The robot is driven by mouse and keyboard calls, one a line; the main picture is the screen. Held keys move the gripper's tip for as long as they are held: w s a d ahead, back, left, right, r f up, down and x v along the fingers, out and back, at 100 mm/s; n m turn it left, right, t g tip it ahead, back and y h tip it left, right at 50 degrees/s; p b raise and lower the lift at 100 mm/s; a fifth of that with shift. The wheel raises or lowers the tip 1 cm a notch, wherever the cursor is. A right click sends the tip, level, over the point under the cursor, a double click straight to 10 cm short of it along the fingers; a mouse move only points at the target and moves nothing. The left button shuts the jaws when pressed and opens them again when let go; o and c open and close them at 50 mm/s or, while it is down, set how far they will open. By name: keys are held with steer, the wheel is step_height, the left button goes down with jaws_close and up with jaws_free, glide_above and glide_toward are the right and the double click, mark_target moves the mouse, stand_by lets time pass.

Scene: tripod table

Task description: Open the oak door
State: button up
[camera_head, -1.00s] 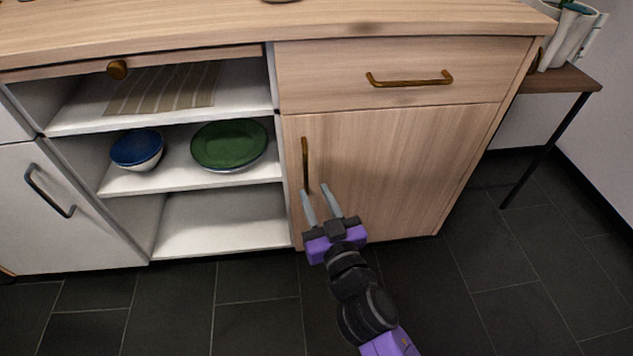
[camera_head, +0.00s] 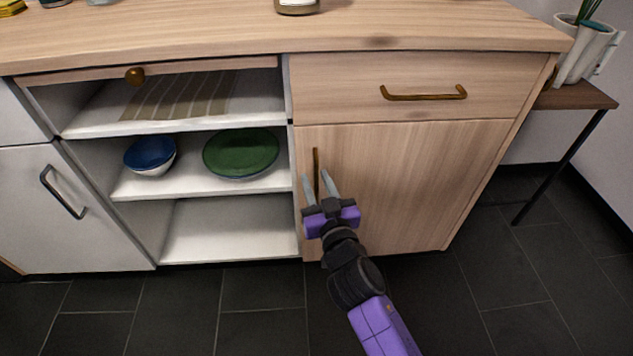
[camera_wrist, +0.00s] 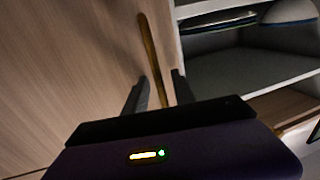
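The oak door (camera_head: 405,190) is the light wood door below the drawer, and it is closed. Its vertical brass handle (camera_head: 316,165) is near the door's left edge. In the wrist view the handle (camera_wrist: 152,60) runs down between my two fingers. My gripper (camera_head: 315,180) is open, with its fingertips on either side of the handle's lower part. Whether a finger touches the handle cannot be told. The handle's lower end is hidden behind my gripper.
Open shelves (camera_head: 230,230) to the left hold a blue bowl (camera_head: 150,154) and a green plate (camera_head: 240,153). A drawer with a brass handle (camera_head: 423,93) is above the door. A side table (camera_head: 575,98) stands to the right. The dark floor (camera_head: 480,290) in front is clear.

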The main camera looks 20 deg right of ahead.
jaws_close()
stand_by(1.3)
